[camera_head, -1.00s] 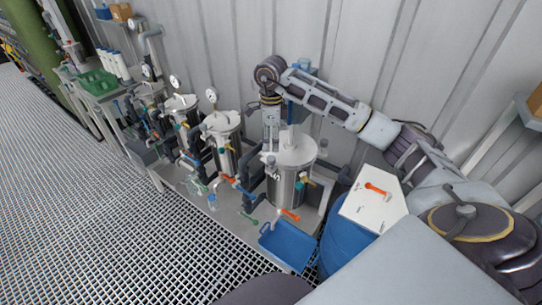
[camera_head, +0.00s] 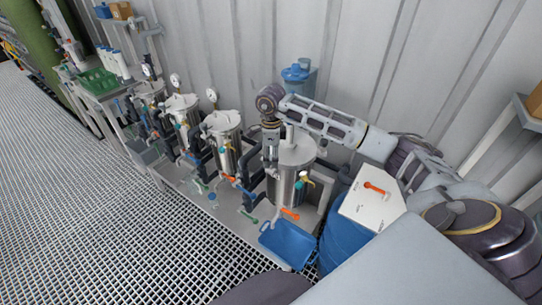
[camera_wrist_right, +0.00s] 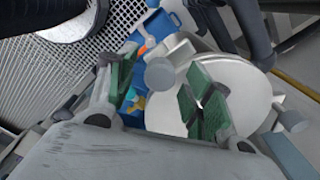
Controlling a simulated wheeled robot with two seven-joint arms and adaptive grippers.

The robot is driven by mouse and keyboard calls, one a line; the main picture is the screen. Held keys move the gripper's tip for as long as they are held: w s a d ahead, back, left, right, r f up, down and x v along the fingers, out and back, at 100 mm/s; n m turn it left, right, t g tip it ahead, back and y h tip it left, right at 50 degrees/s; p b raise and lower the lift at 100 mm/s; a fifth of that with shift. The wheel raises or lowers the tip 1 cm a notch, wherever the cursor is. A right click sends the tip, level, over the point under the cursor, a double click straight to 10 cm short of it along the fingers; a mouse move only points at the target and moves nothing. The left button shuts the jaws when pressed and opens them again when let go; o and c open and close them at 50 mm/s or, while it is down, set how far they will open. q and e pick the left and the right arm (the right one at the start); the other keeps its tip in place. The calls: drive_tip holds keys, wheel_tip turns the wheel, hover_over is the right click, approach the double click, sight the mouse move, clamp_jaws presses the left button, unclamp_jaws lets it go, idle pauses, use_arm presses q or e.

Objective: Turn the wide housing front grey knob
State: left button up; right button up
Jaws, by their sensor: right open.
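The wide housing (camera_head: 290,178) is the large steel vessel nearest me, with a pale round lid, and its lid (camera_wrist_right: 250,90) also shows in the right wrist view. My right gripper (camera_head: 270,152) points down at the lid's left edge. In the wrist view its two green-padded fingers (camera_wrist_right: 162,90) are spread apart. A round grey knob (camera_wrist_right: 160,73) shows in the gap between them, beside the lid; I cannot tell whether a finger touches it. Another grey knob (camera_wrist_right: 292,118) is at the lid's opposite side. My left gripper is not in view.
Narrower vessels (camera_head: 222,140) with gauges stand in a row to the left. A blue tray (camera_head: 288,245) lies in front of the wide housing, below an orange-handled valve (camera_head: 290,213). The grated floor is open.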

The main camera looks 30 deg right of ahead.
drive_tip(key=c, duration=1)
